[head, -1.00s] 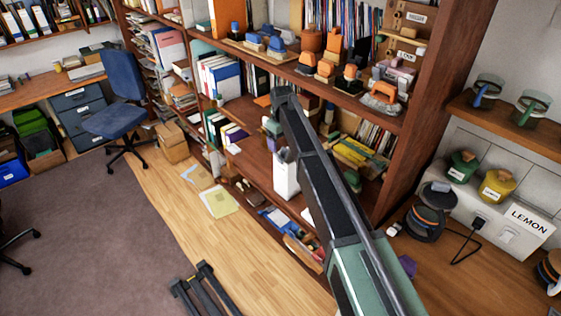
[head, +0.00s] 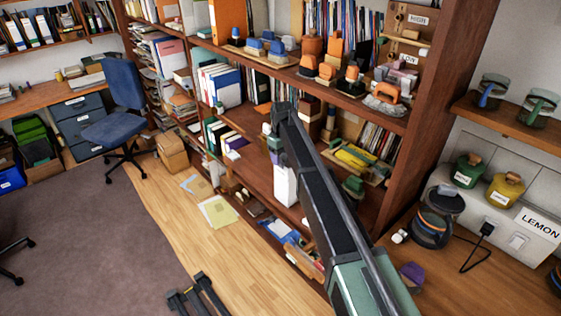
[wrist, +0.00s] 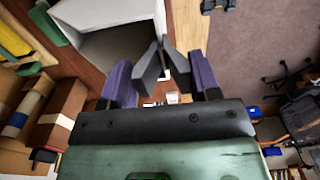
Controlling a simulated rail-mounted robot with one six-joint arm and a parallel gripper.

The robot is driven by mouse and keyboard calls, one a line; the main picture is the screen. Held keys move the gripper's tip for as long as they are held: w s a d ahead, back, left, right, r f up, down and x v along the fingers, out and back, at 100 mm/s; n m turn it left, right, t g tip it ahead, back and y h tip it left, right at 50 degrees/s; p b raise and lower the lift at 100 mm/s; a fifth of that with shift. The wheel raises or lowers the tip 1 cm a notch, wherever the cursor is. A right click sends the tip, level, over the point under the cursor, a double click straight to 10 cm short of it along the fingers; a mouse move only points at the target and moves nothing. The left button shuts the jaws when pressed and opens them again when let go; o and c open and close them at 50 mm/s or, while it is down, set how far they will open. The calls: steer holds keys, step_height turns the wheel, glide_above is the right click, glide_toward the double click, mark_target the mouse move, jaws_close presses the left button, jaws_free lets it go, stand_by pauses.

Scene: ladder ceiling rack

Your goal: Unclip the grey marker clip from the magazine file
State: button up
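The white magazine file (head: 285,187) stands on a low shelf of the brown bookcase, partly behind my arm. In the wrist view the file (wrist: 97,12) is at the top, its hollow inside facing me. My gripper (wrist: 161,42) has purple finger parts set apart and dark tips that slant close together. The tips are at the file's right edge; I cannot tell whether they touch it. I cannot make out the grey marker clip; it may be hidden by the dark tips. In the head view the gripper is mostly hidden behind my arm.
Boxes and blocks (wrist: 60,110) lie left of the gripper in the wrist view. Shelf boards (head: 240,170) run above and below the file. A yellow item on a tray (head: 355,158) is to the right. Wooden floor (head: 190,240) lies open in front.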

steer(key=shift+s+a, duration=0.1)
steer(key=shift+c, duration=0.9)
stand_by(0.4)
steer(key=shift+o, duration=0.3)
steer(key=shift+c, duration=2)
steer(key=shift+r, duration=0.15)
steer(key=shift+s+a+r+p, duration=0.1)
steer(key=shift+r+p, duration=1.35)
steer(key=shift+p, duration=0.1)
steer(key=shift+s+a+r+p, duration=0.1)
steer(key=shift+r+p, duration=1.35)
steer(key=shift+p, duration=0.1)
